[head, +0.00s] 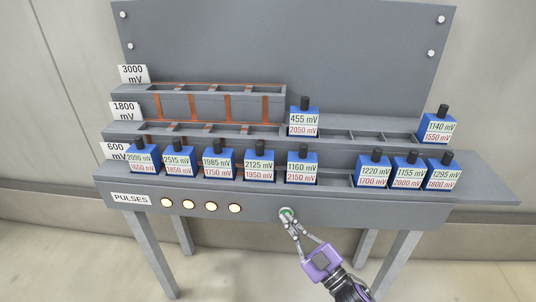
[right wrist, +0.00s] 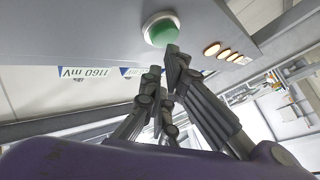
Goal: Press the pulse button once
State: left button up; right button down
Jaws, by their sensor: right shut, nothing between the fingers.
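The pulse button (head: 286,211) is a green cap in a pale ring on the front face of the grey bench. It shows in the right wrist view too (right wrist: 160,30). My right gripper (head: 291,225) is shut and empty, its fingertips at the button's lower edge in the head view. In the right wrist view the fingertips (right wrist: 163,61) are just below the button and one tip overlaps its edge. I cannot tell whether they touch it. My left gripper is not in view.
Several round lit lamps (head: 211,206) sit beside the PULSES label (head: 132,199) on the same front face. Several blue cells (head: 259,164) with mV labels stand on the bench's stepped shelves. The 3000 mV shelf (head: 210,88) holds no cells. The floor in front is clear.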

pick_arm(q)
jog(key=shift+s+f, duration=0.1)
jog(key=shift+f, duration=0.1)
pick_arm(e)
jog(key=shift+w, duration=0.5)
dwell(0.6)
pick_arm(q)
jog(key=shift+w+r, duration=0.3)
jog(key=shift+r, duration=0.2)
pick_arm(e)
jog(key=shift+s, duration=0.95)
pick_arm(q)
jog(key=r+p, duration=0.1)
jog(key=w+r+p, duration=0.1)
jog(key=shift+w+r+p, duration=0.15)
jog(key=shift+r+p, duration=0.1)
jog(key=shift+p, duration=0.05)
pick_arm(e)
jog(key=s, duration=0.6)
